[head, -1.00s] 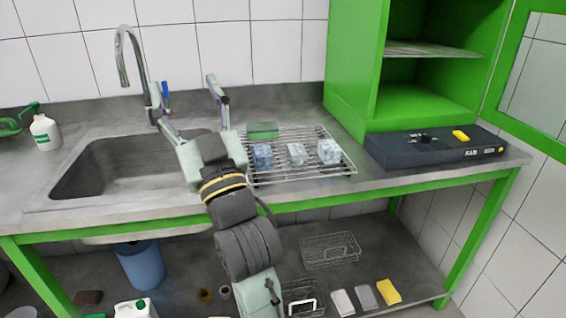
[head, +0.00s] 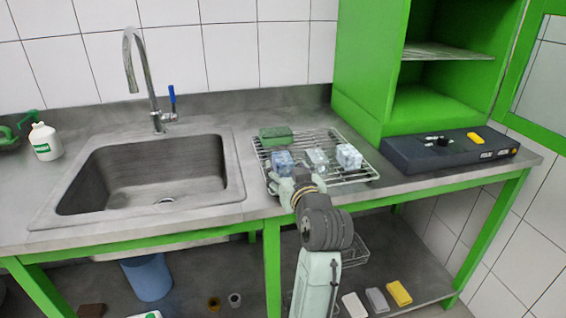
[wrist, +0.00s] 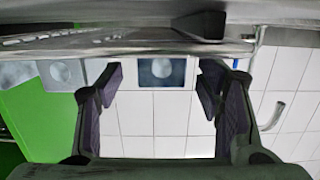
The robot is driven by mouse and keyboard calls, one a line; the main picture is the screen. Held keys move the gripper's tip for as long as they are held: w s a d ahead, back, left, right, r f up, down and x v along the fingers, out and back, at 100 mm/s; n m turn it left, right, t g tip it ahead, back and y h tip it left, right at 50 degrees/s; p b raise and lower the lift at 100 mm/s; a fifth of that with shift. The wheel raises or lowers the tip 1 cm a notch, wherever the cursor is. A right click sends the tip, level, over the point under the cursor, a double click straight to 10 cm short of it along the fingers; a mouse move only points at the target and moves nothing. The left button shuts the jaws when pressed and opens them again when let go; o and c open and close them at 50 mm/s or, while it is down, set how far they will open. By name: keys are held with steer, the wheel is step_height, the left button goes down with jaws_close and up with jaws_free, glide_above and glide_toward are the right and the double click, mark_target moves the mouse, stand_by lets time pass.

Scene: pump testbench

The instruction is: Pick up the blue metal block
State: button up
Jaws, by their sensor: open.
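The blue metal block (head: 282,161) stands at the left front of a wire rack (head: 356,178). In the wrist view, which is upside down, the blue block (wrist: 160,71) shows centred between my two fingers and beyond their tips, with a round mark on its face. My gripper (head: 288,177) is in front of the block at the rack's front edge, level with it and pointing at it. In the wrist view my gripper (wrist: 161,80) is open and empty. Part of the block's lower front is hidden by my gripper in the head view.
Two paler blocks (head: 316,159) (head: 348,156) stand to the right on the rack. A green block (head: 276,138) lies behind. The sink (head: 150,170) and tap (head: 155,85) are left; a dark control box (head: 450,148) and green cabinet (head: 350,70) are right.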

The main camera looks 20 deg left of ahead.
mark_target(283, 158)
steer(key=x, duration=0.2)
steer(key=p+x, duration=0.1)
steer(key=shift+w+a+r, duration=0.3)
steer(key=shift+a+r, duration=0.05)
steer(key=shift+w+a+f, duration=0.1)
steer(key=shift+w, duration=0.2)
steer(key=c, duration=1.3)
jaws_close()
